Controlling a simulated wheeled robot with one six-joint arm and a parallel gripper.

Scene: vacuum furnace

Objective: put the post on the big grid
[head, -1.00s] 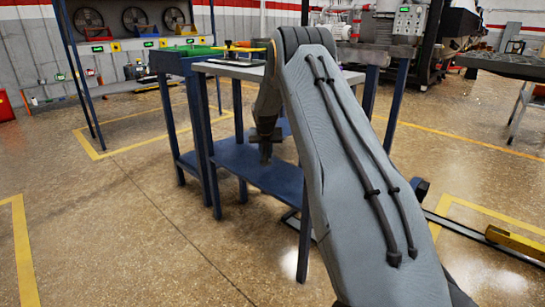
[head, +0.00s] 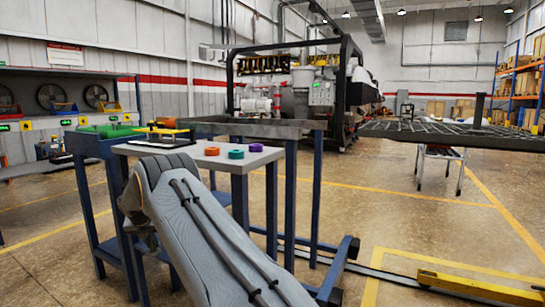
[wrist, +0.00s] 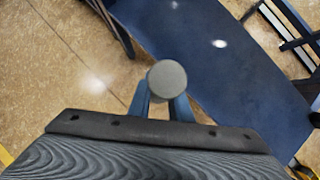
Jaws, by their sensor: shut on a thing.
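A grey post (wrist: 167,79) shows end-on as a round disc in the wrist view, and the rest of its length is hidden behind that end. My gripper (wrist: 163,102) is shut on it, with a blue finger on each side. In the head view the gripper and held post are hidden behind my arm. The big grid (head: 425,131) is a dark flat mesh at the right of the head view, apart from my arm. One dark upright post (head: 478,111) stands on it toward its right side.
A grey-topped table (head: 245,162) stands in front of me with red (head: 212,151), teal (head: 236,154) and purple (head: 256,147) pieces. A blue lower shelf (wrist: 220,55) lies below the gripper. A yellow floor rail (head: 480,288) is at lower right.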

